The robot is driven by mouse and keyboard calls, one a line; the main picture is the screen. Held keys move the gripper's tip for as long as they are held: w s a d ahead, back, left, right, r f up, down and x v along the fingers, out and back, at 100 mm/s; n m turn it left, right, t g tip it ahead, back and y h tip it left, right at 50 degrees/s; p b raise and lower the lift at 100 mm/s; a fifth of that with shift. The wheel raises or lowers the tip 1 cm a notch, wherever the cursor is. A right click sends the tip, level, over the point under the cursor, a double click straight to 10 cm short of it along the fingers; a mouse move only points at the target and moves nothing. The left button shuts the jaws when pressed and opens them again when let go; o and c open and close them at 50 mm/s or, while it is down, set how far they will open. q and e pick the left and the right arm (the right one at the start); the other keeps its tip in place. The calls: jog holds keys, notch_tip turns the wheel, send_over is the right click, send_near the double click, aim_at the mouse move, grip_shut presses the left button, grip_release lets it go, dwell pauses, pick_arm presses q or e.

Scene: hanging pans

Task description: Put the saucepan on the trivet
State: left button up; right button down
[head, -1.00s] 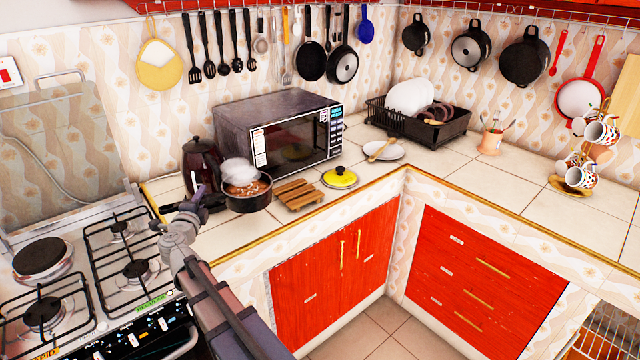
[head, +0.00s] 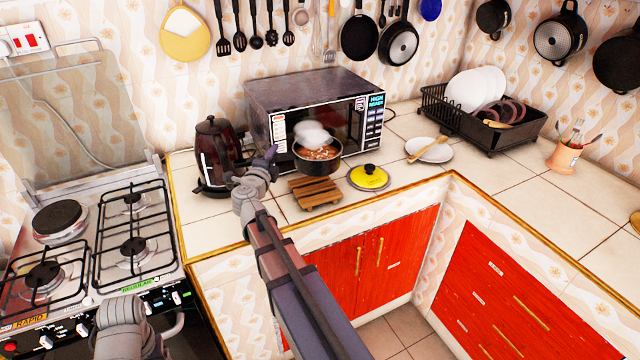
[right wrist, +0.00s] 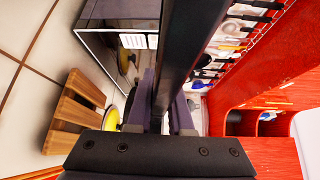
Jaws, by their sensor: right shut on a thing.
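The dark saucepan (head: 318,162) holds reddish-brown food under white steam. In the head view it appears above and behind the slatted wooden trivet (head: 315,193), held up in front of the microwave. My right gripper (head: 268,158) is shut on its handle, at the pan's left. In the right wrist view the dark handle (right wrist: 185,50) runs up between the fingers (right wrist: 160,95), and the trivet (right wrist: 72,112) lies bare at left. The pan's bowl cannot be made out there. Only a grey part of my left arm shows at the head view's lower left; its fingers are not seen.
The microwave (head: 320,100) stands close behind the saucepan. A dark kettle (head: 215,155) stands to the left. A yellow lid (head: 369,177) lies right of the trivet, with a plate (head: 430,150) and spoon beyond. The gas stove (head: 95,240) is at left.

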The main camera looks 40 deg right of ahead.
jog(key=f+b, duration=0.6)
jog(key=a+f+b, duration=0.1)
jog(key=f+b, duration=0.2)
jog(key=b, duration=0.1)
pick_arm(q)
notch_tip(320, 180, down, 9)
dwell(0.3)
pick_arm(e)
jog(key=c, duration=1.3)
grip_release()
jog(key=shift+f, duration=0.1)
jog(key=o, duration=0.5)
pick_arm(q)
jog(key=shift+a, duration=0.1)
